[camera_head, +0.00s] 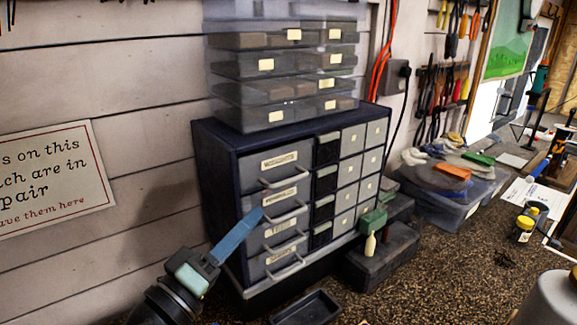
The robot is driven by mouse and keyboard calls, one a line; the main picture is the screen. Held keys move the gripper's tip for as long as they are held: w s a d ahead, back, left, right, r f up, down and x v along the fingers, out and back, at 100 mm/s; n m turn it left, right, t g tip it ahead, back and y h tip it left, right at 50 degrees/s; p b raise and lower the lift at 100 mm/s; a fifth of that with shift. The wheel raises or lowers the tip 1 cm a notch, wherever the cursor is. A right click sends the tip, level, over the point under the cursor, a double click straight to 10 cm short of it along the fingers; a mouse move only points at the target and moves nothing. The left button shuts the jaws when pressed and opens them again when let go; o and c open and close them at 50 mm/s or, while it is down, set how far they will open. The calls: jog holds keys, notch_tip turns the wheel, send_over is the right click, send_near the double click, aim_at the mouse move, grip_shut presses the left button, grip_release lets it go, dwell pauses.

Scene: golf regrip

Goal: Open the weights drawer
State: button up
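A dark navy drawer cabinet (222,177) stands on the bench by the wall. Its left column holds several wide grey drawers with bar handles, stacked and all seemingly closed. The labels are too small to read surely; the top drawer (255,171) has a label that seems to begin with W, so it may be the weights drawer. My gripper (256,214) reaches in from the lower left, its blue finger pointing up and right, with the tip in front of the second drawer (262,198), near its handle. Contact cannot be told. The fingers overlap in this view, hiding any gap.
Clear stacked bins (240,92) sit on the cabinet. Small light drawers (350,141) fill its right side. A black tray (306,308) lies in front on the bench. A dark box (382,257) with a green-headed tool stands to the right. A wall sign (50,175) hangs left.

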aim_at(289, 181)
jog(key=p+x, duration=0.3)
jog(key=x, duration=0.7)
jog(key=shift+d+r, duration=0.1)
jog(key=shift+r, duration=0.05)
jog(key=shift+p+x, duration=0.45)
jog(key=shift+x, duration=0.3)
grip_shut()
dwell(0.4)
